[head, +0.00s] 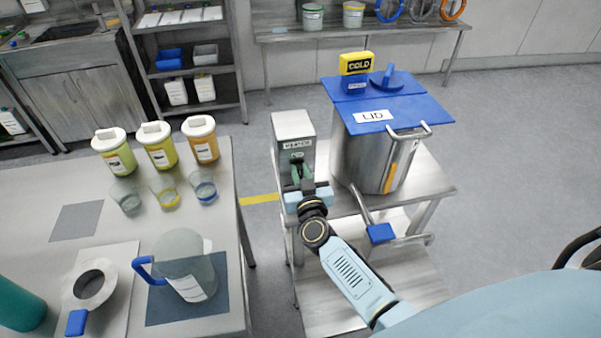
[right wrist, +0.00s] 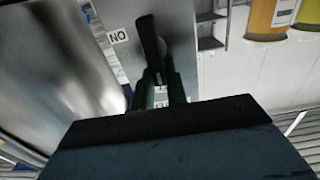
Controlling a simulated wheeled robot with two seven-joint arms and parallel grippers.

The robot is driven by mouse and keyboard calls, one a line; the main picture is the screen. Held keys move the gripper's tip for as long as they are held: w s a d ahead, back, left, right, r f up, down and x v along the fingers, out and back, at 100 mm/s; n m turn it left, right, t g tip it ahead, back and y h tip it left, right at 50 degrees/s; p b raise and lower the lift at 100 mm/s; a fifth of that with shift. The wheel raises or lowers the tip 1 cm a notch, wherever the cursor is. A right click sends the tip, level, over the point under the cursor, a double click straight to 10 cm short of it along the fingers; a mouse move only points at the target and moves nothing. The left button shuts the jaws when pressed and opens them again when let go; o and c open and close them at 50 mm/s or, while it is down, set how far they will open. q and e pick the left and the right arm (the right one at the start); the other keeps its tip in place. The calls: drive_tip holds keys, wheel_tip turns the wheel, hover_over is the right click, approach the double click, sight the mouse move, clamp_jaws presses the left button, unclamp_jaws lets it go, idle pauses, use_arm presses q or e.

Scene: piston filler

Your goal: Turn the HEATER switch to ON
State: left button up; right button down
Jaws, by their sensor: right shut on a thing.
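The heater box (head: 293,125) is a grey metal box with a HEATER label, on the steel cart left of the large pot. My right gripper (head: 302,178) is at its front face, and in the head view it hides the lower face. In the right wrist view, a black switch lever (right wrist: 149,38) stands out between the dark green fingers (right wrist: 158,90). The jaws are shut on this switch. An upside-down ON label (right wrist: 118,35) is just left of the lever. Another label between the fingers is mostly hidden. My left gripper is not in view.
The steel pot (head: 350,155) with a blue LID (head: 410,107) and a yellow COLD block (head: 356,63) stands right of the box. A table (head: 105,205) at left holds several jars, cups and a jug (head: 185,262). A floor gap separates table and cart (head: 425,180).

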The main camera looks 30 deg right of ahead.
drive_tip(key=shift+m, duration=0.3)
drive_tip(key=m, duration=0.4)
drive_tip(key=d+f+m+b, duration=0.1)
drive_tip(key=m, duration=0.3)
drive_tip(key=d+m+b, duration=0.1)
drive_tip(key=m, duration=0.3)
drive_tip(key=shift+s+d+f+m, duration=0.2)
drive_tip(key=shift+s+f+m, duration=0.15)
drive_tip(key=shift+f+m, duration=0.05)
drive_tip(key=m+b, duration=0.1)
drive_tip(key=m, duration=0.1)
drive_tip(key=f+m+b, duration=0.1)
drive_tip(key=m, duration=0.1)
drive_tip(key=shift+d+m, duration=0.1)
drive_tip(key=shift+m, duration=0.2)
drive_tip(key=c, duration=1.4)
unclamp_jaws()
drive_tip(key=shift+s, duration=0.15)
drive_tip(key=v, duration=1.3)
